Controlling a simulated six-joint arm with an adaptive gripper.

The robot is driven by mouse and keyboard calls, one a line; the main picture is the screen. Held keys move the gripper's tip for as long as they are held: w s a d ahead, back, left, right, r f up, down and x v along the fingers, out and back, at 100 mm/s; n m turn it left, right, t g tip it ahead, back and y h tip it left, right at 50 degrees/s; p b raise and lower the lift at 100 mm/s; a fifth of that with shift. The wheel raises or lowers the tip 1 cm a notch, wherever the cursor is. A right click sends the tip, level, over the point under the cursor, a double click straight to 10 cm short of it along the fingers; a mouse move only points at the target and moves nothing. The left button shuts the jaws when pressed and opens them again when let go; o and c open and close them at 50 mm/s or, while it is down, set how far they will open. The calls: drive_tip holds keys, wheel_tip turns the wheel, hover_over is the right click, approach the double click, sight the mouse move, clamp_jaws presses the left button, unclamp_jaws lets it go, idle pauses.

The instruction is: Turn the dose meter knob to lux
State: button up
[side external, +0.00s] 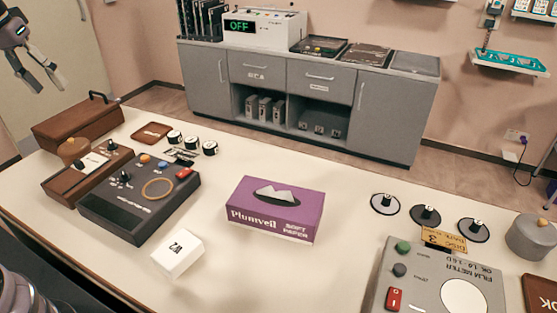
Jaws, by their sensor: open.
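My gripper (40,80) hangs open and empty at the top left, well above and apart from the table. A dark box (140,212) with a small black knob (125,178), coloured buttons and a yellow ring stands at the left of the table. Its upside-down label is too small to read. Beside it, a brown wooden box (62,185) carries a white scale panel and a dark knob (112,147). I cannot tell which of these is the dose meter, and no lux mark is readable. A grey film meter (425,278) stands at the right front.
A purple tissue box (275,215) stands mid-table with a white W2 block (178,253) left of it. Several small black-and-white pieces (191,143) lie behind the dark box. Three discs (426,215) and a grey round tin (530,238) are at the right. A grey cabinet (300,95) stands behind.

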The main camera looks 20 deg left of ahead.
drive_tip(key=w+a+f+n+g, duration=0.2)
drive_tip(key=w+a+f+n, duration=0.2)
drive_tip(key=w+a+f, duration=0.45)
drive_tip(key=n+g, duration=0.2)
drive_tip(key=n, duration=0.1)
approach(122, 170)
drive_tip(key=shift+h, duration=0.3)
drive_tip(key=f, duration=0.9)
drive_tip(key=shift+s+a+f, duration=0.15)
drive_tip(key=shift+a, duration=0.1)
clamp_jaws()
